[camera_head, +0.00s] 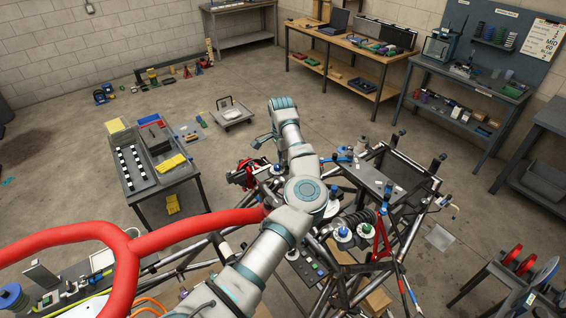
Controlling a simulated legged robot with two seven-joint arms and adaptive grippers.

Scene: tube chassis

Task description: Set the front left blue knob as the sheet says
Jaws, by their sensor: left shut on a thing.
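My left arm crosses the middle of the head view. Its left gripper (262,142) shows small, beside the wrist at the far end of the arm. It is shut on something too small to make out. A smaller blue piece (291,252) sits by a dark button panel (305,264). Another blue part (344,158) shows farther back. Knob settings cannot be read. The sheet (543,39) hangs at the upper right; "MID" and "60" are partly legible. My right gripper is not visible.
The tube chassis (415,240) fills the middle, with crossing bars around the knobs. A thick red tube (127,262) crosses the lower left. A grey cart (198,187) with trays stands at left. Workbenches line the back and right. Open floor lies beyond the chassis.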

